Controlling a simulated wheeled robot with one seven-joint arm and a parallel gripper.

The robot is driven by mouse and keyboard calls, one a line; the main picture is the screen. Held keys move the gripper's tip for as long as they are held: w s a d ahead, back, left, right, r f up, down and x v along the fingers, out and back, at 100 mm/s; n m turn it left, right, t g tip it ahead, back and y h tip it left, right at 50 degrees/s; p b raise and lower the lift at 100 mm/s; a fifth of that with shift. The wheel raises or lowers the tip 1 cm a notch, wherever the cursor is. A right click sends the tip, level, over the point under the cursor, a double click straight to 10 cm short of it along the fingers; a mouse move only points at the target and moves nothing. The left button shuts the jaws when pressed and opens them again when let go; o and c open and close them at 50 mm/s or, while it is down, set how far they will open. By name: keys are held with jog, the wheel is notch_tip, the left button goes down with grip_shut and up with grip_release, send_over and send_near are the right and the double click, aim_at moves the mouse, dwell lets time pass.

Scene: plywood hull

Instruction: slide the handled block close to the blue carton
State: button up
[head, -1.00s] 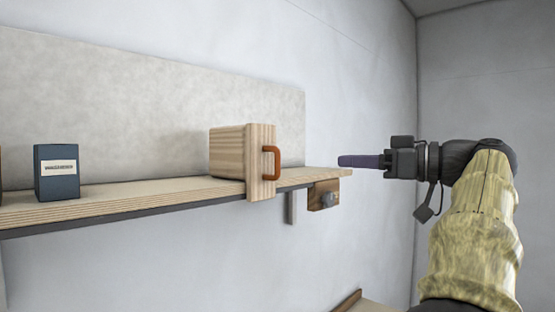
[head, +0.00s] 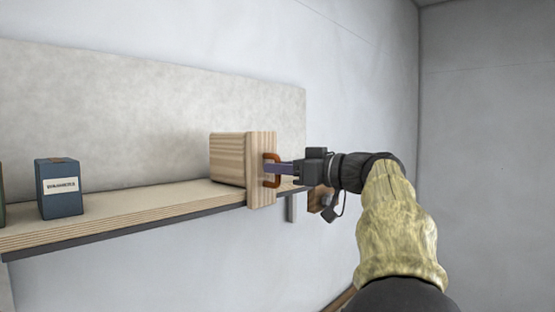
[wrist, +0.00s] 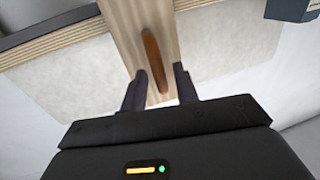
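The handled block (head: 230,160) is a pale striped wooden block with a wider front plate and an orange-brown handle (head: 270,183). It stands near the right end of the shelf. The blue carton (head: 60,203), dark with a white label, stands on the shelf well to the left, with a wide gap between them. My gripper (head: 275,168) is at the handle, reaching in from the right. In the wrist view its two dark fingers (wrist: 159,75) are apart, with the handle (wrist: 154,60) between them and a visible gap on at least one side.
The plywood shelf (head: 150,209) is clear between the carton and the block. A pale panel (head: 130,110) backs it. Part of a dark greenish thing (head: 2,195) shows at the left edge. A brown wooden piece (head: 318,199) sits under the shelf's right end.

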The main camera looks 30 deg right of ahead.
jog(key=shift+w+a, duration=0.3)
jog(key=shift+w, duration=0.2)
jog(key=shift+c, duration=0.2)
grip_shut()
jog(key=shift+a, duration=0.15)
